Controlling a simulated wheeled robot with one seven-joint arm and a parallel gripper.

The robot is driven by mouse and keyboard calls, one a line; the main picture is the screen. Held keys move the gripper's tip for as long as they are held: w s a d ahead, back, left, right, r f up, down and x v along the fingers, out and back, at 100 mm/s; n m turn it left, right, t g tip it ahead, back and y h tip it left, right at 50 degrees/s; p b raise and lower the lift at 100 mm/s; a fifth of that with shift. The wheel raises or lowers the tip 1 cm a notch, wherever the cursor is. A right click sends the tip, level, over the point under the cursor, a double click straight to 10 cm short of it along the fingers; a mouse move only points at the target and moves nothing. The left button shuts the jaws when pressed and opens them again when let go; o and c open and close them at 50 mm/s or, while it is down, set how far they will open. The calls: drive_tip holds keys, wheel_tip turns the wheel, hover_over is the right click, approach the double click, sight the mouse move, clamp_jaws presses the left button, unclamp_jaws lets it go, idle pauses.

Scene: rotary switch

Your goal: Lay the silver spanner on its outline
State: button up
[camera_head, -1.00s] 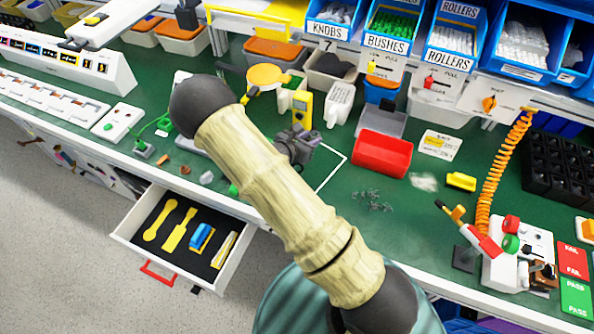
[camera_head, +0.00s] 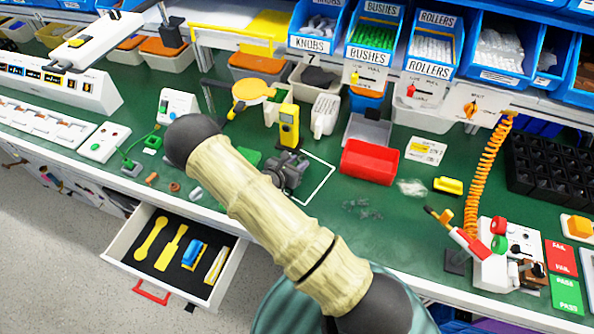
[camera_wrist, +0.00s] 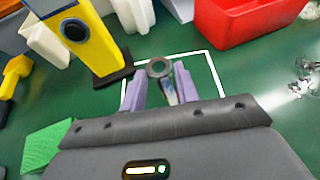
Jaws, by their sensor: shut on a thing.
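My gripper (camera_wrist: 152,92) has pale purple fingers and is shut on the silver spanner (camera_wrist: 159,68). The spanner's ring end shows just beyond the fingertips, and part of its shaft shows between them; the rest is hidden. In the head view my gripper (camera_head: 287,172) is over the green bench, at a white-lined square (camera_head: 326,180). I cannot tell whether the spanner touches the bench. The open drawer (camera_head: 118,244) at the lower left has a dark insert with a yellow spanner-shaped outline (camera_head: 151,239). My gripper is beyond the drawer and to its right.
A yellow meter (camera_head: 288,125) stands just behind my gripper, and a red bin (camera_head: 369,162) is to the right. Beside the outline lie another yellow shape (camera_head: 171,248) and a blue item (camera_head: 194,254). A coiled orange hose (camera_head: 484,170) hangs at the right.

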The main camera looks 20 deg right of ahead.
drive_tip(key=shift+f+p, duration=0.35)
drive_tip(key=shift+f, duration=1.75)
drive_tip(key=o, duration=1.1)
drive_tip(key=b+v, duration=0.2)
drive_tip(key=v, duration=1)
